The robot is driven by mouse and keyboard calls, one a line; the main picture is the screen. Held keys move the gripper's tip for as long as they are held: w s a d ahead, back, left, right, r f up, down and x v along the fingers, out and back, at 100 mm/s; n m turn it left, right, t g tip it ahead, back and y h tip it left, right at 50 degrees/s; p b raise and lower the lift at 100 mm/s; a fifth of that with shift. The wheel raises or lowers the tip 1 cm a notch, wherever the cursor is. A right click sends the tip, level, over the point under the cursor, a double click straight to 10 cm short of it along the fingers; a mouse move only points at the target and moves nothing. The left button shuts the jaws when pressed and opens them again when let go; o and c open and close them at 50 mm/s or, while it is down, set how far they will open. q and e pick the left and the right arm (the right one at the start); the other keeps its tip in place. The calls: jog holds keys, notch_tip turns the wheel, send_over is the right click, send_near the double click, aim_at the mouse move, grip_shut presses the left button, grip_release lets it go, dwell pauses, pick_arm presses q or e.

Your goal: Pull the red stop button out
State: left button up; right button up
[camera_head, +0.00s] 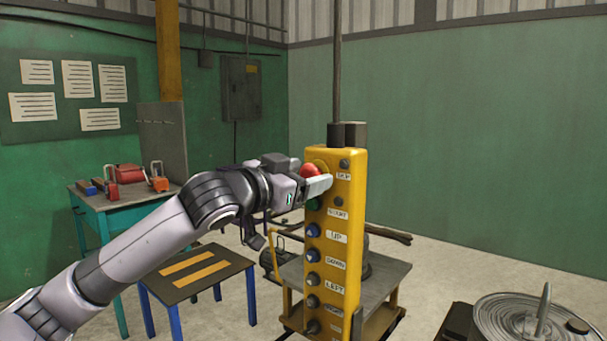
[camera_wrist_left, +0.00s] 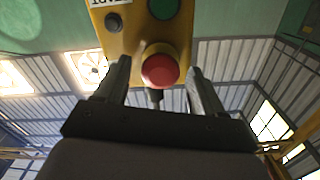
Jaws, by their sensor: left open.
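A yellow control pendant (camera_head: 333,239) hangs upright from a dark pole, with a column of labelled buttons. The red stop button (camera_head: 311,170) is near its top, partly hidden by my left gripper (camera_head: 318,186) in the head view. In the left wrist view the red button (camera_wrist_left: 160,71) lies between the two open fingers of my left gripper (camera_wrist_left: 158,82). One finger is on each side of it, with a visible gap. A green button (camera_head: 313,204) is just below the red one. My right gripper is not in view.
A metal cart (camera_head: 382,285) stands behind the pendant. A low stool with yellow stripes (camera_head: 193,272) and a teal workbench (camera_head: 125,200) with tools are at left. A round metal lid (camera_head: 530,318) is at lower right. Open floor lies right of the cart.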

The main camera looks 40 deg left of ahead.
pick_arm(q)
grip_shut()
jog(key=shift+s, duration=0.5)
jog(key=shift+f, duration=0.1)
grip_release()
jog(key=shift+s, duration=0.2)
jog(key=shift+w, duration=0.1)
